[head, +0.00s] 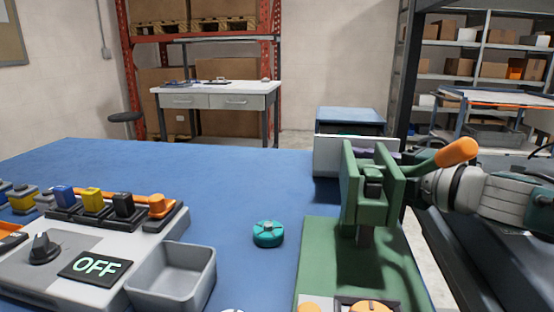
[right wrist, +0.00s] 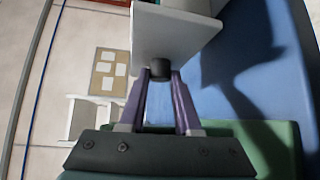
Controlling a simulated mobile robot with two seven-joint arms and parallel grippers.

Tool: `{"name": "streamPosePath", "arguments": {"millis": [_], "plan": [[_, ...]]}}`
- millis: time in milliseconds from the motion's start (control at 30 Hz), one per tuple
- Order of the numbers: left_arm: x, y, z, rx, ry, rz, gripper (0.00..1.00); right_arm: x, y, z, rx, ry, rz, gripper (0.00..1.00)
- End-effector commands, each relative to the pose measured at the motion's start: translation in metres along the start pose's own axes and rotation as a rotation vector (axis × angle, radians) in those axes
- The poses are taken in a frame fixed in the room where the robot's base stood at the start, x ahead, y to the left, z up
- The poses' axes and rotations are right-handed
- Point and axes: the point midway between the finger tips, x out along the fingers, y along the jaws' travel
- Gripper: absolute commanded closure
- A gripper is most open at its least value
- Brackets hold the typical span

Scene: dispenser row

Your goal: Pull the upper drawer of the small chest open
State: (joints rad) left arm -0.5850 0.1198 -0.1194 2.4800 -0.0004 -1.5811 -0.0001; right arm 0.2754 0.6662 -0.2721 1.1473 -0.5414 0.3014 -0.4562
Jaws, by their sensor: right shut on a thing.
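The small chest (head: 350,115) with a blue top stands at the far right edge of the blue table. Its drawer front (head: 327,158) is white and stands out from the chest toward me, with a gap behind it showing a dark greenish inside. In the right wrist view the white drawer front (right wrist: 172,35) carries a dark knob (right wrist: 160,70). My right gripper (right wrist: 160,76) has its purple fingers shut on this knob. In the head view the green press hides most of that gripper and the knob. A lower drawer cannot be made out. My left gripper is not in view.
A green press (head: 372,190) with an orange lever (head: 455,152) stands between me and the chest. A teal round piece (head: 268,234) lies mid-table. A grey bin (head: 172,278) and a switch panel showing OFF (head: 95,266) are at left. The table's far middle is clear.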

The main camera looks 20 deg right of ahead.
Motion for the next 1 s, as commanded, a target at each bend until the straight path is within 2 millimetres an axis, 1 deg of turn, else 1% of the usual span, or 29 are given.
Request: {"name": "streamPosePath", "arguments": {"millis": [167, 200, 433, 667, 767, 867, 1000], "plan": [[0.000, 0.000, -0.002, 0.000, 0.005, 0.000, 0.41, 0.000, -0.001, -0.001, 0.000, 0.004, -0.001, 1.00], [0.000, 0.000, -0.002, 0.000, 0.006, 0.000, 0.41, 0.000, -0.001, -0.001, 0.000, 0.004, -0.001, 0.64], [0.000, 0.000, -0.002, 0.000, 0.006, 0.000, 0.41, 0.000, -0.001, -0.001, 0.000, 0.003, -0.001, 0.38], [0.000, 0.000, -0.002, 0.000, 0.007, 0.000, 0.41, 0.000, -0.001, -0.001, 0.000, 0.002, -0.001, 0.38], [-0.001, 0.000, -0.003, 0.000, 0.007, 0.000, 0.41, -0.003, -0.001, -0.001, 0.000, 0.002, -0.002, 0.38], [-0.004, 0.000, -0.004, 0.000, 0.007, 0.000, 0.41, -0.012, -0.001, -0.001, 0.000, 0.003, -0.003, 0.38], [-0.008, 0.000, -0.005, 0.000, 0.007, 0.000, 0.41, -0.034, -0.001, -0.001, 0.001, 0.003, -0.004, 0.38]]}}
